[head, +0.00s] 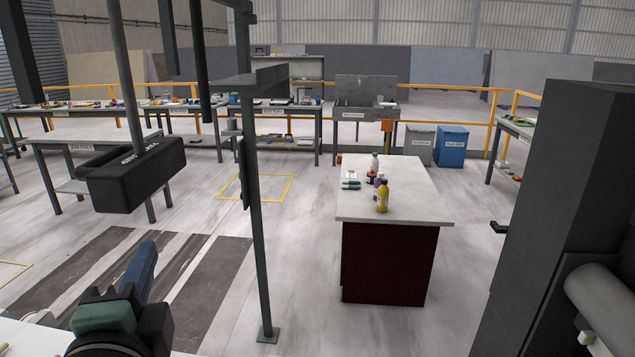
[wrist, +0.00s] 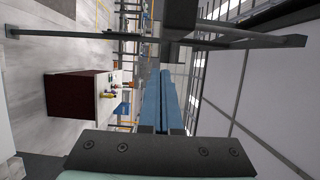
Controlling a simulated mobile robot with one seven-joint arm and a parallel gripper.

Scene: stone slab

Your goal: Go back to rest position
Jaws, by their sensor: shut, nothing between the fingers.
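My gripper (head: 147,250) shows at the lower left of the head view, with long blue fingers pointing up and away above the floor and a dark and green body behind them. In the wrist view my gripper (wrist: 162,72) has its two blue fingers side by side, shut, with nothing seen between them. The wrist picture is turned on its side. The gripper touches nothing that I can see. The task names no object.
A pale-topped dark red cabinet (head: 388,262) holds several bottles, including a yellow one (head: 382,196). A steel post (head: 255,200) and a hanging black block (head: 137,174) are near the arm. A white surface edge (head: 30,340) lies at lower left. Open floor surrounds the cabinet.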

